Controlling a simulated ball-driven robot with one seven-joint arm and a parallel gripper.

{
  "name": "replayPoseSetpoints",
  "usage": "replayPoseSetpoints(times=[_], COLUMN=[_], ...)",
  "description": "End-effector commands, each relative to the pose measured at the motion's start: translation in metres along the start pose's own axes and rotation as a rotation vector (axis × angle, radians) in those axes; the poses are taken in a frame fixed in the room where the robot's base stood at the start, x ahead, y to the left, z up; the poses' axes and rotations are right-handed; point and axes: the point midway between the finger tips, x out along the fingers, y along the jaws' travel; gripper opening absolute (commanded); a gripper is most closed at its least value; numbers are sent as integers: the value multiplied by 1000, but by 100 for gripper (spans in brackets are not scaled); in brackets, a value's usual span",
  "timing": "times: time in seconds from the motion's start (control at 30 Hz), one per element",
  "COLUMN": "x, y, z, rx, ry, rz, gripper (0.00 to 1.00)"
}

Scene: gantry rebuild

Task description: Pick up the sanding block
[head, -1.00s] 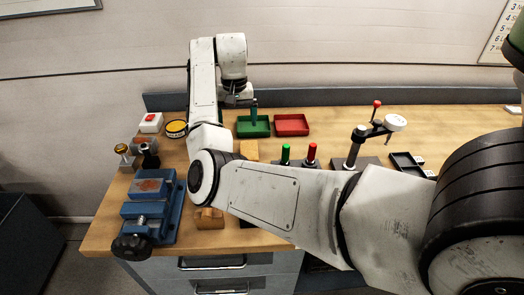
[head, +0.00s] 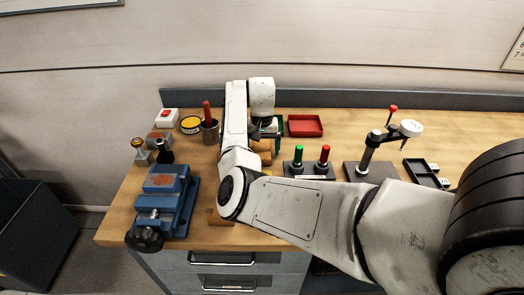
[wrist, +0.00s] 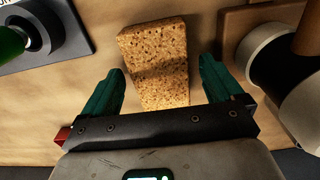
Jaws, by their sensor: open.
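The sanding block, a speckled tan cork-like block (wrist: 158,40), lies on the brown bench top in the wrist view. My gripper (wrist: 162,66) is open, with one teal finger on each side of the block's near part. A narrow gap shows between the block and each finger. The block's near end is hidden behind the gripper's dark crossbar. In the head view my gripper (head: 266,132) points down over the bench behind the stand, and the arm hides much of the block there.
In the wrist view, a dark stand with a green handle (wrist: 12,42) is at left and a wooden base with a grey cylinder (wrist: 270,50) at right. The head view shows a blue vise (head: 168,195), a red tray (head: 305,125) and a post stand (head: 368,155).

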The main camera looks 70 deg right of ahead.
Motion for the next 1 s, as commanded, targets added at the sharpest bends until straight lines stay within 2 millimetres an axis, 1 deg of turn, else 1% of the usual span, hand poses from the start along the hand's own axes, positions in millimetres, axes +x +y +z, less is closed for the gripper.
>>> replayPoseSetpoints(times=[0.1, 0.3, 0.37, 0.8, 0.9, 1.0], x=[7, 8, 7, 7, 7, 7], y=[0, 0, 0, 0, 0, 0], z=[0, 0, 0, 0, 0, 0], rx=[0, 0, 0, 0, 0, 0], ry=[0, 0, 0, 0, 1, 0], rz=[0, -1, -1, 0, 0, 0], gripper=[94, 94, 89, 47, 38, 38])
